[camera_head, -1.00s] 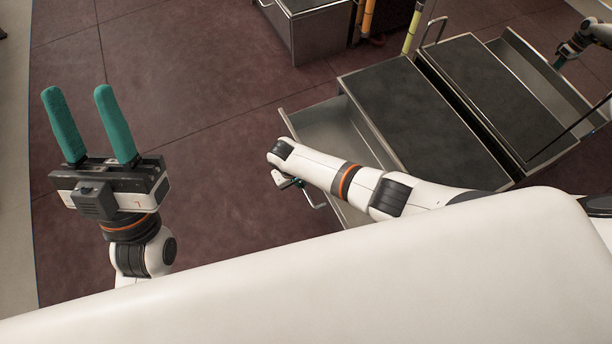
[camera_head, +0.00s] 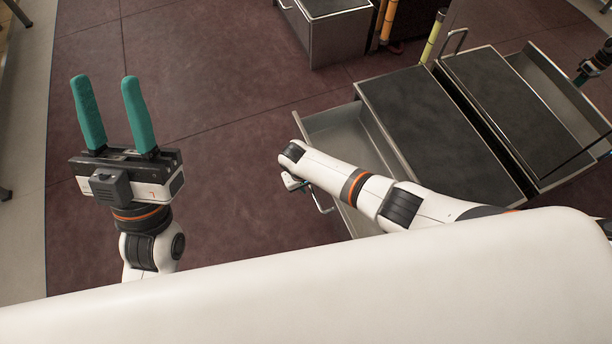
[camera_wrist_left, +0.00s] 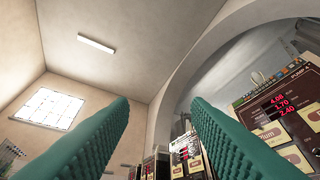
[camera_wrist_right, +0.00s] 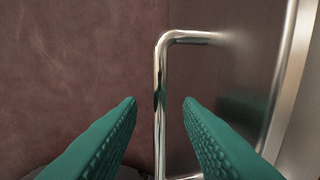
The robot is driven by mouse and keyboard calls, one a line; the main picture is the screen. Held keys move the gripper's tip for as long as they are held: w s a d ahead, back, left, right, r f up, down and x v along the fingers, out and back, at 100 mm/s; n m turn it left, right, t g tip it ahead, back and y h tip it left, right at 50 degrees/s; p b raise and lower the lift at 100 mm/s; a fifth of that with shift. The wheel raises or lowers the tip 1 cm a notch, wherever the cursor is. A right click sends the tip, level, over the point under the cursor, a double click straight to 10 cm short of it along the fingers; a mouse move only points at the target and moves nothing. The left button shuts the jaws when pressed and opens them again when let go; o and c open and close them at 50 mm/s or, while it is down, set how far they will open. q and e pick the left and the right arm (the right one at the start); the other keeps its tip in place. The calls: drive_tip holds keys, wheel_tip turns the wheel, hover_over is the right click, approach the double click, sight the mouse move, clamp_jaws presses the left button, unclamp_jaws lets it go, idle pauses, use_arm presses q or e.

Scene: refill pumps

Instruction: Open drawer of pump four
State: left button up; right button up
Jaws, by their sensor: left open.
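A grey metal drawer (camera_head: 338,125) stands pulled out from the dark-topped unit (camera_head: 430,125) in the head view. Its bar handle (camera_head: 322,204) shows beside my right forearm, which hides much of the drawer front. In the right wrist view, the shiny handle (camera_wrist_right: 160,110) runs upright between the two green fingers of my right gripper (camera_wrist_right: 160,102). The fingers are apart, with gaps on both sides of the bar. My left gripper (camera_head: 104,82) is open and empty, fingers up, over the floor. A panel (camera_wrist_left: 285,110) apparently marked "PUMP 4" shows in the left wrist view.
Another metal cabinet (camera_head: 335,35) stands at the top, near yellow and orange hoses (camera_head: 434,38). A second open drawer and arm part at the far right look like a reflection. The reddish floor (camera_head: 210,90) left of the drawer is clear.

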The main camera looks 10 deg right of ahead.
drive_tip(key=r, duration=0.1)
drive_tip(key=r+p, duration=0.2)
drive_tip(key=shift+s+a+r, duration=0.1)
drive_tip(key=shift+a, duration=0.2)
use_arm(q)
drive_tip(key=w+f+g+y+p, duration=0.2)
drive_tip(key=w+f+g+y, duration=0.1)
drive_tip(key=w+f+g, duration=0.5)
drive_tip(key=s+a+f+g+y+p, duration=0.2)
drive_tip(key=s+f+g+y, duration=0.1)
drive_tip(key=f+g, duration=0.6)
drive_tip(key=shift+s+a+f+n, duration=0.25)
drive_tip(key=shift+s+f, duration=0.45)
drive_tip(key=shift+f, duration=1.2)
use_arm(e)
wheel_tip(320, 180, up, 8)
drive_tip(key=a, duration=0.1)
drive_tip(key=shift+s+a+r, duration=0.15)
drive_tip(key=shift+a, duration=0.15)
drive_tip(key=shift+a, duration=0.1)
